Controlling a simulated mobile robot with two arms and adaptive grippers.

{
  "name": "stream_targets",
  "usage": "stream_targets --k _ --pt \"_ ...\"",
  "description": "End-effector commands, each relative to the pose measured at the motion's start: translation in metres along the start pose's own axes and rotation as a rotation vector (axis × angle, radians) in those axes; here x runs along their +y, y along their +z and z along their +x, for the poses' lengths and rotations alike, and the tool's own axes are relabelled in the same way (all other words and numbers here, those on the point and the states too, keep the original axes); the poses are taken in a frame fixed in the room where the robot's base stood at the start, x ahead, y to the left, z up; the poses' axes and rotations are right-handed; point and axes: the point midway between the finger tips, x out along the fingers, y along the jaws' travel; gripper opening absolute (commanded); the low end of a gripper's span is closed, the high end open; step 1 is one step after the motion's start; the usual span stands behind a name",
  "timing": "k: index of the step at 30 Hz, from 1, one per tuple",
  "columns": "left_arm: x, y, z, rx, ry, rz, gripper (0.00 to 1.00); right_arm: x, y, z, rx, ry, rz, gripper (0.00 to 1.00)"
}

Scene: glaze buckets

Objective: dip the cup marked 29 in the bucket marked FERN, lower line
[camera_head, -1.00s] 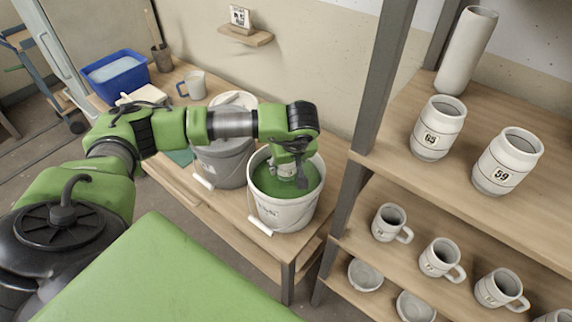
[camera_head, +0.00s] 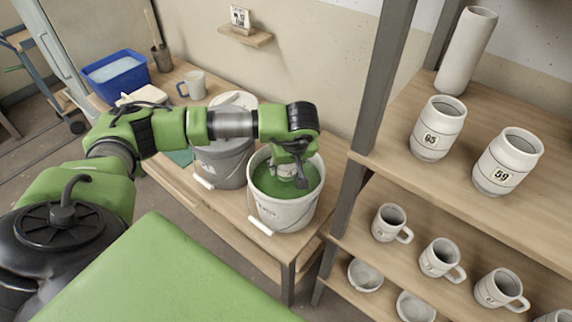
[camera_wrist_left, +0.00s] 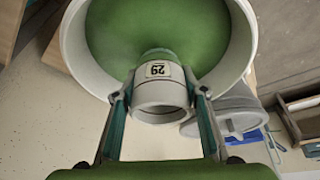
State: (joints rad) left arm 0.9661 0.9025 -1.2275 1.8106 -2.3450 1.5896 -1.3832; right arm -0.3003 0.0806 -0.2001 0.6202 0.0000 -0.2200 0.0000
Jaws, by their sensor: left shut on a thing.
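The cup marked 29 (camera_wrist_left: 160,88) is pale, with its label upside down in the left wrist view. My left gripper (camera_wrist_left: 160,100) is shut on it, one finger on each side. The white bucket (camera_head: 283,212) holds green glaze (camera_head: 262,183). Its front label is too small to read. My left gripper (camera_head: 288,172) reaches down into this bucket's mouth with the cup. The cup's far end meets the green glaze, and how deep it sits is hard to tell. My right gripper is not in view.
A grey bucket (camera_head: 222,165) stands close on the left on the same bench. A mug (camera_head: 193,86) and a blue tub (camera_head: 117,78) are farther back. Shelves on the right hold a cup marked 65 (camera_head: 437,130), a cup marked 59 (camera_head: 507,162), several mugs and bowls.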

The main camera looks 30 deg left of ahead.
Motion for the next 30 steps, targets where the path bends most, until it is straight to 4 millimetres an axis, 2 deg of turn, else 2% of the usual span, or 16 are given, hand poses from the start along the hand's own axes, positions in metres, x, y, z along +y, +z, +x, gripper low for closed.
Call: stream_targets --k 13,30 --pt "0.001 -0.003 -0.005 0.001 0.002 -0.001 0.14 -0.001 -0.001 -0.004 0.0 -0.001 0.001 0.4" --pt "0.0 -0.028 -0.067 0.002 0.002 0.0 0.14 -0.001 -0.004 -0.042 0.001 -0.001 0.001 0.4"
